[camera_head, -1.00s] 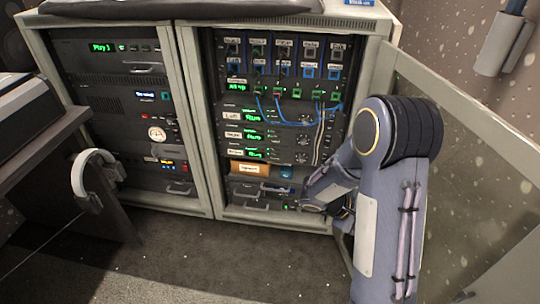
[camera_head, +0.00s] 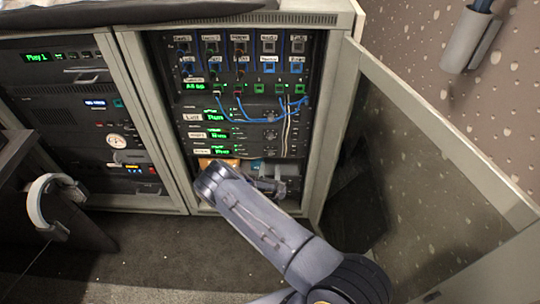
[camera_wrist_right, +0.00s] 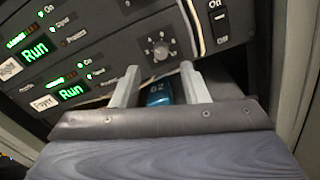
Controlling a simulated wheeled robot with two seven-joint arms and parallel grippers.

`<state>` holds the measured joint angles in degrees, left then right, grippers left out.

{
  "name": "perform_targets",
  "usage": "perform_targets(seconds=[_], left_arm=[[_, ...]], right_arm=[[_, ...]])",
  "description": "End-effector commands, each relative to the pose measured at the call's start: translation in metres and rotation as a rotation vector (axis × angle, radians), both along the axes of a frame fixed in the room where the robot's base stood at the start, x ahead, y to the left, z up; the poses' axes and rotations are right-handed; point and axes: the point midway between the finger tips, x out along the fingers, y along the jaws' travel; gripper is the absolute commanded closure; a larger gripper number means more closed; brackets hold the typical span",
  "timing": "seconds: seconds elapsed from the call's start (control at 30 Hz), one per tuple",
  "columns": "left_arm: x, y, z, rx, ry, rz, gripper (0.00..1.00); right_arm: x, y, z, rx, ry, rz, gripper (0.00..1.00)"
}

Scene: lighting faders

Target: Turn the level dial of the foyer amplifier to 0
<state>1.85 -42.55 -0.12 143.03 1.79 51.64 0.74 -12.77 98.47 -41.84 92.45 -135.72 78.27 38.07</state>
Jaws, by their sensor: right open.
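The foyer amplifier (camera_head: 240,152) is the lowest of the stacked amplifiers in the open right-hand rack, with a green "Run" display (camera_wrist_right: 72,93). In the right wrist view its level dial (camera_wrist_right: 160,48) is a small round knob ringed by marks, right of the display. My right gripper (camera_wrist_right: 160,84) is open, its fingers apart and below the dial with nothing between them touching. In the head view my right wrist reaches in front of the lower rack and hides part of it. My left gripper is not in view.
An on/off rocker switch (camera_wrist_right: 217,22) is right of the dial. A blue item (camera_wrist_right: 160,94) lies beyond the fingers, under the amplifier. Blue cables (camera_head: 255,120) hang across the upper amplifiers. The open glass door (camera_head: 410,150) bounds the right side. Headphones (camera_head: 45,205) hang at left.

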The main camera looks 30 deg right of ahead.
Motion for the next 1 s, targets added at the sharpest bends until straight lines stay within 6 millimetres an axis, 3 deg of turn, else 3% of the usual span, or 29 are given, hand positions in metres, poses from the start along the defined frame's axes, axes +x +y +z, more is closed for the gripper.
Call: perform_targets(seconds=[0.3, 0.7, 1.0], left_arm=[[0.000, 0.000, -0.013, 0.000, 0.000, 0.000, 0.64], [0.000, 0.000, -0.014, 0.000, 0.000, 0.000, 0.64], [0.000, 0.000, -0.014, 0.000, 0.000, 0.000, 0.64]], right_arm=[[0.042, -0.027, -0.001, -0.001, -0.003, -0.004, 0.59], [0.051, -0.033, 0.000, -0.001, 0.000, -0.004, 0.59], [0.051, -0.033, 0.001, -0.001, 0.000, -0.004, 0.96]])
